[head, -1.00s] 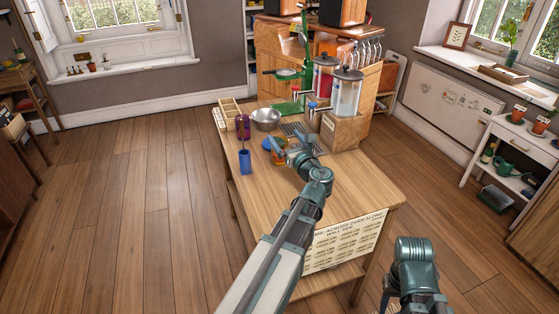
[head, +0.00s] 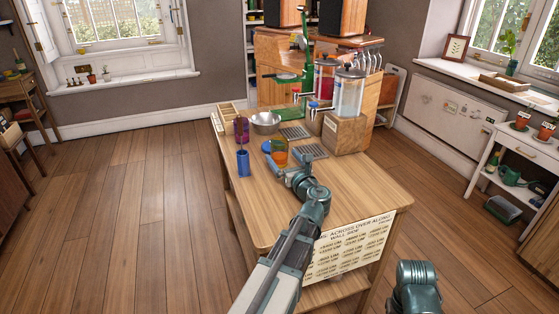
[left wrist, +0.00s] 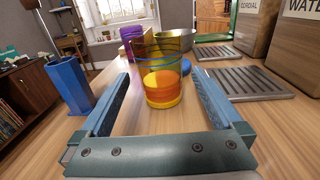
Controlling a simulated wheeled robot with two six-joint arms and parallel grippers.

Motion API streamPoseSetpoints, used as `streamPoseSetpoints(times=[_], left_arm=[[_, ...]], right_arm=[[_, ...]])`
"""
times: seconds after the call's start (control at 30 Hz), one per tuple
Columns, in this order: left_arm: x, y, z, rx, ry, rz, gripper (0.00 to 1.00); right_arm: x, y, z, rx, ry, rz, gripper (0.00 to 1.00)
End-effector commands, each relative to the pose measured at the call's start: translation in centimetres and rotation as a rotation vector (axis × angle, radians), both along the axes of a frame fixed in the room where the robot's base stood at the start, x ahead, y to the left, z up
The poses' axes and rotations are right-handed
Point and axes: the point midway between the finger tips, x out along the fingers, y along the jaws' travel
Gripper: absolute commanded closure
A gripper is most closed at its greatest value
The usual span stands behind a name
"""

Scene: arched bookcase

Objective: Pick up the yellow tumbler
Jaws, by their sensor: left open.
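The yellow tumbler (head: 280,154) is a see-through yellow-orange cup standing upright on the wooden table. In the left wrist view the tumbler (left wrist: 162,88) stands centred between the lines of the two fingers, around and just beyond their tips. Its upper part is clear with thin bands. My left gripper (head: 285,167) is open and low over the table on the near side of the tumbler; its blue-grey fingers also show in the left wrist view (left wrist: 161,75). No contact shows. My right forearm shows at the bottom right of the head view, but its jaws do not.
A blue cup (head: 243,163) stands left of the gripper, with a purple tumbler (head: 241,128) behind it. A blue round thing (head: 267,146) is close beside the tumbler. A metal bowl (head: 266,122), drip grates (head: 311,151) and a dispenser (head: 349,92) stand farther back. The table's near right is clear.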

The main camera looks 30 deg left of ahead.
Motion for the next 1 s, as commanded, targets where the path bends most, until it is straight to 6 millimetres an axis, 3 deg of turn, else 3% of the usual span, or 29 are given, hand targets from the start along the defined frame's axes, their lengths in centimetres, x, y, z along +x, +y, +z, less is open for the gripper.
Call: streamPoseSetpoints(times=[0.23,0.53,0.8,0.87,1.0], left_arm=[[0.7,0.9,0.0,0.0,0.0,0.0,0.0],[3.5,4.5,0.0,0.0,0.0,0.0,0.0],[3.7,4.9,0.0,0.0,0.0,-0.002,0.0],[3.7,4.9,0.0,0.0,0.0,-0.002,0.07],[3.7,4.9,0.0,0.0,0.0,-0.002,0.32]], right_arm=[[0.0,0.0,0.0,0.0,0.0,0.0,0.5],[0.0,0.0,0.0,0.0,0.0,0.0,0.5],[0.0,0.0,0.0,0.0,0.0,0.0,0.5],[0.0,0.0,0.0,0.0,0.0,0.0,0.5],[0.0,0.0,0.0,0.0,0.0,0.0,0.5]])
